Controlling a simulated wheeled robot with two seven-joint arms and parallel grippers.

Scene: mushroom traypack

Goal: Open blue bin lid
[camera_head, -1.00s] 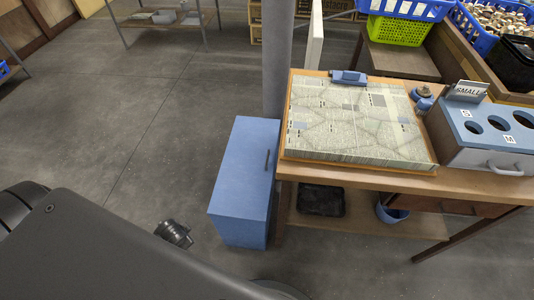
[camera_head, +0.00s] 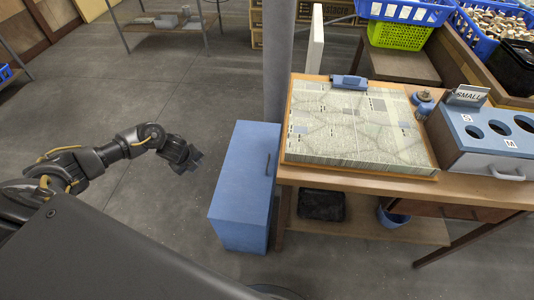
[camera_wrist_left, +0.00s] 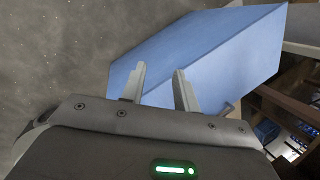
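The blue bin (camera_head: 238,215) stands upright on the floor at the left end of the wooden table. My right gripper is not in view.
A grey post (camera_head: 279,60) rises behind the bin. A black tray (camera_head: 321,204) sits on the lower shelf. The floor left of the bin is clear.

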